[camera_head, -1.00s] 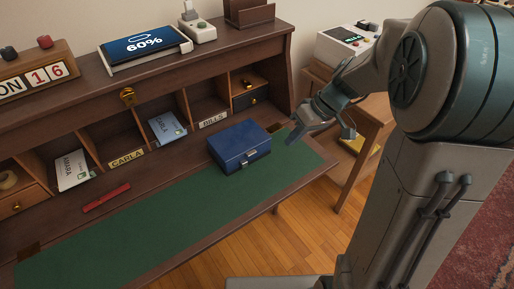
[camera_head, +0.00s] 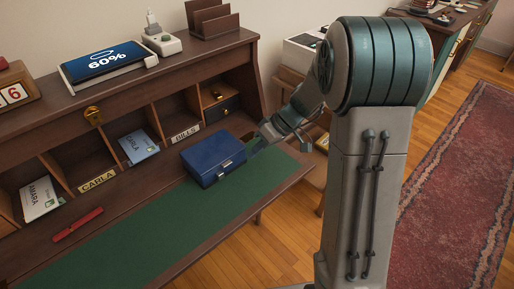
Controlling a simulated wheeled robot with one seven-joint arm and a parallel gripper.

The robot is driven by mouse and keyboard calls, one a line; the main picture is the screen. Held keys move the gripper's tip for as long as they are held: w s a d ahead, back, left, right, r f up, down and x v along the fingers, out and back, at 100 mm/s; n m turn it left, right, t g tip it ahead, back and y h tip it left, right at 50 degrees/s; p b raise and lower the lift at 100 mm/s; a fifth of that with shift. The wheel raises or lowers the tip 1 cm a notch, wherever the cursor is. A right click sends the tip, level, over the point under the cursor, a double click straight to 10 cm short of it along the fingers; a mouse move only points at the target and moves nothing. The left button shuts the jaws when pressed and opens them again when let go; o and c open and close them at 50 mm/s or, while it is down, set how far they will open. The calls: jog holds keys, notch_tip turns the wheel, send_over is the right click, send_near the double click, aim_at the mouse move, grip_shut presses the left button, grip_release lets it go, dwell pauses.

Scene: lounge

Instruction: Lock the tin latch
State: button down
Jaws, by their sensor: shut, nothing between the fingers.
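The blue tin (camera_head: 208,157) sits on the green desk mat with its lid down. Its small silver latch (camera_head: 227,165) is on the front face; it is too small to tell whether it is locked. My gripper (camera_head: 258,147) is just right of the tin, low over the desk, close to its right side. It is shut and empty. Its fingertips are small and partly dark, so I cannot tell whether they touch the tin.
The green mat (camera_head: 150,235) is clear in front of the tin. A red object (camera_head: 78,224) lies at the left. Pigeonholes with letters and a BILLS label (camera_head: 185,133) stand behind. A side table (camera_head: 290,85) is at the right.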

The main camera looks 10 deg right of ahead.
aim_at(220, 176)
jog(key=x, duration=0.6)
jog(key=shift+s, duration=0.1)
jog(key=shift+s+a+p, duration=0.15)
jog(key=shift+s+a, duration=0.35)
jog(key=shift+a, duration=0.3)
jog(key=shift+s+a+p, duration=0.15)
jog(key=shift+s+a, duration=0.4)
jog(key=shift+a, duration=0.3)
jog(key=shift+f, duration=0.1)
